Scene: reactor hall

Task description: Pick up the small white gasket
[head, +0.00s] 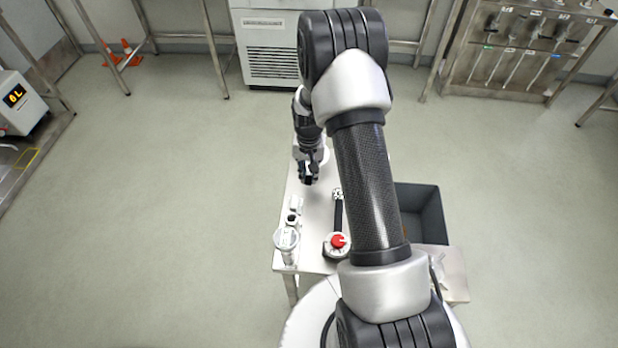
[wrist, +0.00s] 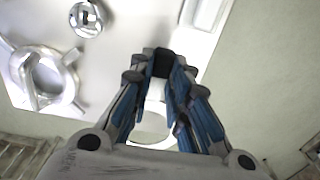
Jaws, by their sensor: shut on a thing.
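My gripper (head: 308,180) is over the far part of the narrow pale table (head: 318,215) in the head view. In the wrist view its blue-padded fingers (wrist: 165,66) are closed in on a pale white ring, which I take to be the small white gasket (wrist: 150,144). The ring shows only partly between the fingers; the rest is hidden by them. In the head view I cannot make out the gasket at the gripper.
A metal clamp ring (wrist: 45,80) and a shiny round fitting (wrist: 86,19) show in the wrist view. Small white parts (head: 296,203), a clear-lidded container (head: 287,239) and a red-knobbed device (head: 338,242) stand on the table. A grey bin (head: 428,200) is at right.

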